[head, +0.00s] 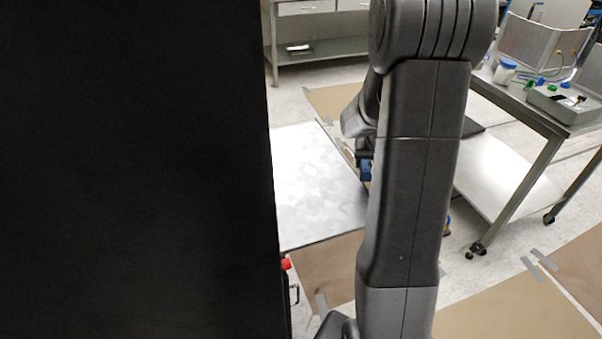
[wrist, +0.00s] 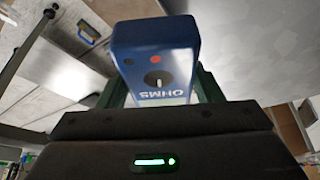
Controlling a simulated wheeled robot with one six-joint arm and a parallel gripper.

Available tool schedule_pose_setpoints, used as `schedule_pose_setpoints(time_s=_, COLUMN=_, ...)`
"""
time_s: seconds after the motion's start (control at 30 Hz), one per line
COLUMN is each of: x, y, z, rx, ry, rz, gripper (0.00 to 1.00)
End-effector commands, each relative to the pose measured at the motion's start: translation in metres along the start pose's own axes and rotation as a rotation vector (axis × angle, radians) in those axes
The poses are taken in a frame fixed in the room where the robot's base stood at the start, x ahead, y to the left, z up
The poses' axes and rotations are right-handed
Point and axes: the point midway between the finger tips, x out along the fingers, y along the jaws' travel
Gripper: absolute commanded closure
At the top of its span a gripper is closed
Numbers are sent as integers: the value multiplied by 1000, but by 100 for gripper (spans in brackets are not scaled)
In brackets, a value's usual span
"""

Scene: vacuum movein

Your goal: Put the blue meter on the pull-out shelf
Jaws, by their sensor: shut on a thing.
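The blue meter (wrist: 153,60) is a box with a dial, a red dot and the lettering OHMS, which appears upside down in the wrist view. My gripper (wrist: 160,84) is shut on it, with a dark green finger on each side. In the head view a small blue part of the meter (head: 365,171) shows beside my arm, which hides the rest. The pull-out shelf (head: 315,185) is a bare, shiny metal plate. The meter appears near its right edge in the head view; I cannot tell its height above it.
A large black panel (head: 135,170) fills the left of the head view. A wheeled cart (head: 515,115) with a grey device and a jar stands at the right. A metal bench (head: 320,45) is at the back. Brown sheets are taped to the floor (head: 510,300).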

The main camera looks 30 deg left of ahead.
Motion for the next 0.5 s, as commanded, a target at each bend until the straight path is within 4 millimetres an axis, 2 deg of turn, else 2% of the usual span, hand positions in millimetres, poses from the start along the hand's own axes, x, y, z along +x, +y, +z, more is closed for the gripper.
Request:
schedule_pose_setpoints(time_s=0.03, x=-6, y=-22, z=-2, rx=-43, ry=5, rz=-18, gripper=70)
schedule_pose_setpoints(time_s=0.3, x=-46, y=-122, z=3, rx=-244, ry=7, rz=-109, gripper=70)
schedule_pose_setpoints(time_s=0.5, x=-72, y=-176, z=16, rx=-363, ry=5, rz=-163, gripper=70)
